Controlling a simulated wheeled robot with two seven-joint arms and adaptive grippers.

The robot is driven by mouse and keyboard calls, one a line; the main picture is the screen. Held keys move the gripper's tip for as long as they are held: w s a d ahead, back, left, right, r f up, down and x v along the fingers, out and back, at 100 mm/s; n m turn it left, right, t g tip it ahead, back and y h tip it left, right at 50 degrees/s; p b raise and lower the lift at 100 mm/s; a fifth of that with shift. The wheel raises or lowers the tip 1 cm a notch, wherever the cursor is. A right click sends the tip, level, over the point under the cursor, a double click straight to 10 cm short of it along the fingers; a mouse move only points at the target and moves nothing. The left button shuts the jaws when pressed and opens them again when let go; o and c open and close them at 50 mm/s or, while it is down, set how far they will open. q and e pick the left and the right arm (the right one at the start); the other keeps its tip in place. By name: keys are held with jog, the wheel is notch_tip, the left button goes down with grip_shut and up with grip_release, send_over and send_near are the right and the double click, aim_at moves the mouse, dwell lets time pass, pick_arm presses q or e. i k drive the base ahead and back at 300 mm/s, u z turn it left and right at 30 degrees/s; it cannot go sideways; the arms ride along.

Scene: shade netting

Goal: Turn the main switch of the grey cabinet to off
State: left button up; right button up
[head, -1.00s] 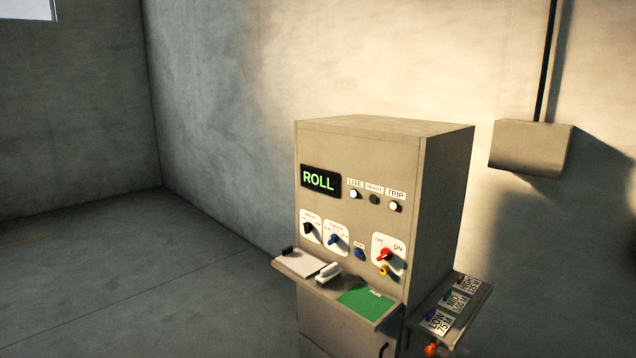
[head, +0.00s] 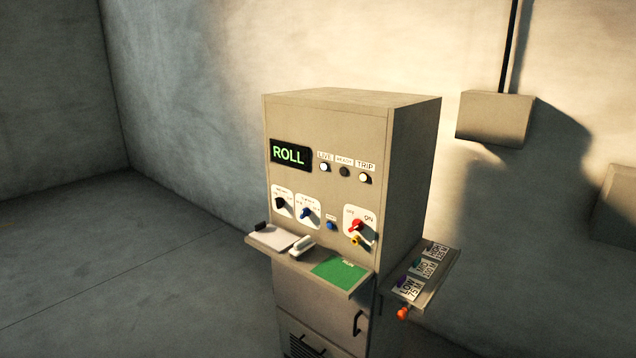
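The grey cabinet (head: 412,190) stands in the middle of the head view with its control face turned toward me. Its main switch (head: 355,225) is a red rotary handle on a white plate marked OFF and ON, at the right of the lower row. The handle looks tilted toward the upper right, the ON side. A small yellow-orange part (head: 355,240) sits just below it. The display (head: 290,155) reads ROLL in green. The LIVE lamp (head: 323,167) and the TRIP lamp (head: 364,178) look white, and the READY lamp (head: 344,172) looks dark. Neither gripper is in view.
A shelf below the controls holds a white pad, a white object (head: 301,246) and a green sheet (head: 339,271). A side shelf (head: 436,277) carries labelled cards, with an orange knob (head: 403,313) at its front. A wall box (head: 494,117) hangs behind. The floor at left is clear.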

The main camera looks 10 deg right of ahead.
aim_at(358, 225)
jog(key=k, duration=0.55)
jog(key=u, duration=0.7)
jog(key=i, duration=1.15)
jog(key=u, duration=0.05)
